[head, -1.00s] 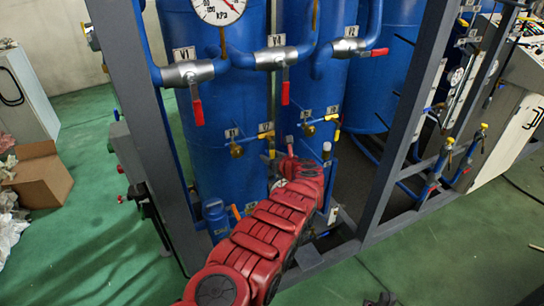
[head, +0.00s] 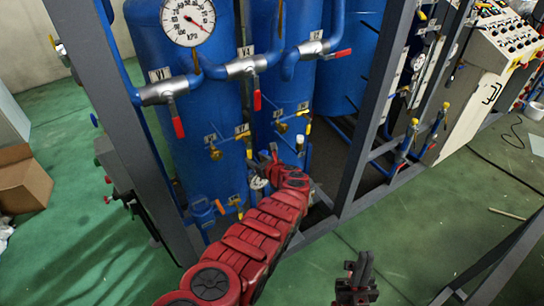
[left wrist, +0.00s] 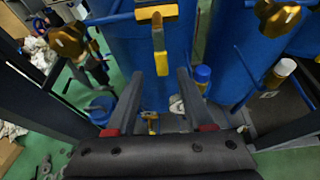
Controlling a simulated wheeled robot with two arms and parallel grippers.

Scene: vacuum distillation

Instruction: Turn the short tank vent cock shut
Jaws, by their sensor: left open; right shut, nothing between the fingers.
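Several small brass cocks with yellow handles sit low on the blue tanks in the head view. One pair is on the left tank (head: 190,110), including a yellow-handled cock (head: 243,133); another cock (head: 282,127) is on the middle tank. I cannot tell from the labels which is the short tank vent cock. My left gripper (head: 267,158) is just below these cocks. In the left wrist view, the open left gripper (left wrist: 172,78) points at a cock with its yellow handle (left wrist: 159,45) hanging down, ahead of the fingertips and apart from them. My right gripper (head: 357,275) is shut, low over the floor.
Red-handled valves (head: 176,95) hang on the upper pipes, under a pressure gauge (head: 188,20). Grey frame posts (head: 375,95) stand on either side of the tanks. A control panel (head: 490,45) is at right. A cardboard box (head: 25,180) lies at left. The green floor at front right is mostly clear.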

